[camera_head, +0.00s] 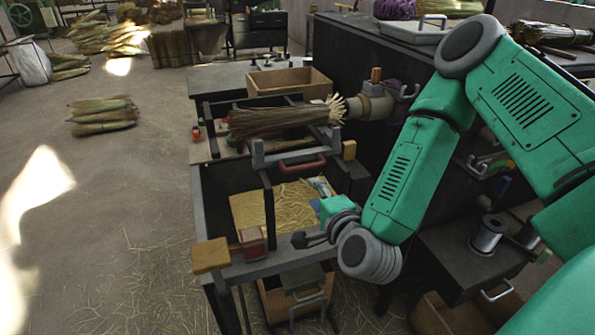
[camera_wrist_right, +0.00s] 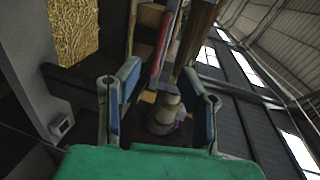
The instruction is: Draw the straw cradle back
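The straw bundle (camera_head: 272,121) lies across the grey cradle (camera_head: 258,155), its cut end towards a round grey winding head (camera_head: 372,104) on the right. A dark red handle (camera_head: 302,167) is on the front of the cradle. My right gripper (camera_head: 318,194) is below and in front of the handle, apart from it. In the right wrist view, its two blue-padded fingers (camera_wrist_right: 161,104) are spread with nothing between them. A red bar, which looks like the handle (camera_wrist_right: 163,48), shows beyond the fingertips. My left gripper is not in view.
A wooden tray (camera_head: 289,82) stands behind the bundle. A yellow straw-filled bin (camera_head: 275,208) lies below the cradle.

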